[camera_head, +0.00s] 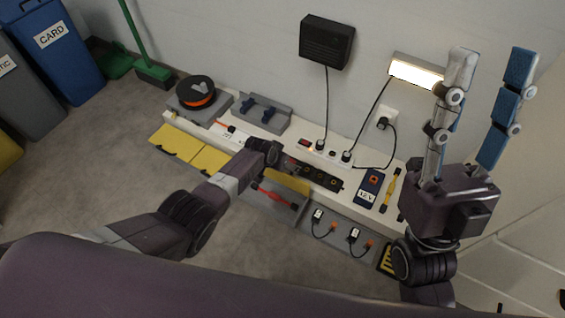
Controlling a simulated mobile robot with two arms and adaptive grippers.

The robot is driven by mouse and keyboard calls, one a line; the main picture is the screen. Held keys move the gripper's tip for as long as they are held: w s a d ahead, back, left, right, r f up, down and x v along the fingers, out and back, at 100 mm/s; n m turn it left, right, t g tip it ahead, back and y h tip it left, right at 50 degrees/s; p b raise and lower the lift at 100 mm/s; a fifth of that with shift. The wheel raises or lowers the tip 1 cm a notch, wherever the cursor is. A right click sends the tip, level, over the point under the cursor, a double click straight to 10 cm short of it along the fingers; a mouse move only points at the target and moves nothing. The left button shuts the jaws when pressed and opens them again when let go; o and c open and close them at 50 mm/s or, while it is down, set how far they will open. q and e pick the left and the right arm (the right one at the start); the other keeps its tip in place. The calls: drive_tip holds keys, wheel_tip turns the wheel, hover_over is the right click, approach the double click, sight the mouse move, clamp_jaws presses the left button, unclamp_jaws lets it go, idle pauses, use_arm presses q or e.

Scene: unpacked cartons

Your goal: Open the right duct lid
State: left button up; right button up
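My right gripper (492,65) is raised at the right, fingers up and spread wide, with nothing between them. My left gripper (264,152) is over the middle of the bench; its fingers are mostly hidden and look dark and small. No lid is clearly marked as the right duct lid. Flat yellow panels (178,142) lie along the left front of the bench, and another yellow panel (287,181) shows beside my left arm. A grey open channel (320,243) runs along the right front, with a red-handled tool and plugs on short cables in it.
The white bench (402,172) carries a black spool (196,92), a grey holder with blue parts (262,112), a power strip (335,157) and a blue meter (370,187). A black wall box (326,42) and lamp (416,73) hang above. Bins stand left.

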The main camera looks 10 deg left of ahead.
use_arm(q)
drive_tip(key=shift+o, duration=0.8)
drive_tip(key=shift+w+d, duration=0.1)
drive_tip(key=shift+d, duration=0.2)
drive_tip(key=shift+a, duration=0.2)
drive_tip(key=shift+r, duration=0.15)
drive_tip(key=shift+s+a+r, duration=0.15)
drive_tip(key=shift+s+r, duration=0.2)
drive_tip(key=v, duration=1)
drive_tip(key=shift+s+r, duration=0.2)
drive_tip(key=shift+r, duration=0.15)
